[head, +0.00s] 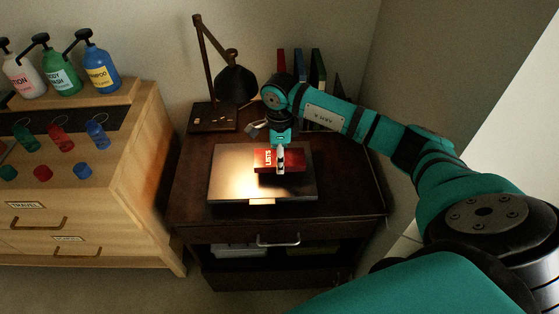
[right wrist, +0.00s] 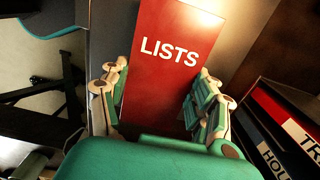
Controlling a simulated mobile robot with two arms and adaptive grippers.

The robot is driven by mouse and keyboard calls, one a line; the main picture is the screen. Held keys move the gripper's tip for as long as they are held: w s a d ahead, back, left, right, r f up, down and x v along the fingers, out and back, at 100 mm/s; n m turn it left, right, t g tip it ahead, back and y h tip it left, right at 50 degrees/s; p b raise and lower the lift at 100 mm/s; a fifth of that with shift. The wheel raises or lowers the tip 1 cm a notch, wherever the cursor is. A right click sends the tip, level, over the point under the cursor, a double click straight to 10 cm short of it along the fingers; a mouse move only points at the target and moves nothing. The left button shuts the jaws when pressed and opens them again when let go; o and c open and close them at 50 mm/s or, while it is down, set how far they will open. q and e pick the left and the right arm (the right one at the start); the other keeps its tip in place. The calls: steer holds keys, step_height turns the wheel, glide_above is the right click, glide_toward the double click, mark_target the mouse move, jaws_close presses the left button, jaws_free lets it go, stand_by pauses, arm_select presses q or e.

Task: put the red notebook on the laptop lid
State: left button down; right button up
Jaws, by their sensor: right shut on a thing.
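The red notebook (head: 295,162), marked LISTS, is over the right back part of the silver laptop lid (head: 228,186) on the dark desk. I cannot tell whether it touches the lid or is slightly above it. My right gripper (head: 281,158) comes down from above and is shut on the notebook. In the right wrist view the fingers (right wrist: 161,84) sit along both sides of the red notebook (right wrist: 172,50). My left gripper is not in view.
A black desk lamp (head: 236,82) stands at the desk's back left. Upright books (head: 318,68) stand at the back right. A wooden cabinet (head: 120,160) with several pump bottles (head: 62,77) is on the left. The lid's left part is bare.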

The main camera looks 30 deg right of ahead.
step_height(320, 180, down, 2)
steer(key=shift+s+f+p, duration=0.1)
steer(key=shift+f+p, duration=0.05)
steer(key=shift+p, duration=0.2)
steer(key=shift+f, duration=0.35)
steer(key=o, duration=1.2)
steer(key=shift+r, duration=0.45)
step_height(320, 180, up, 11)
steer(key=shift+r+b, duration=0.2)
steer(key=shift+b, duration=1)
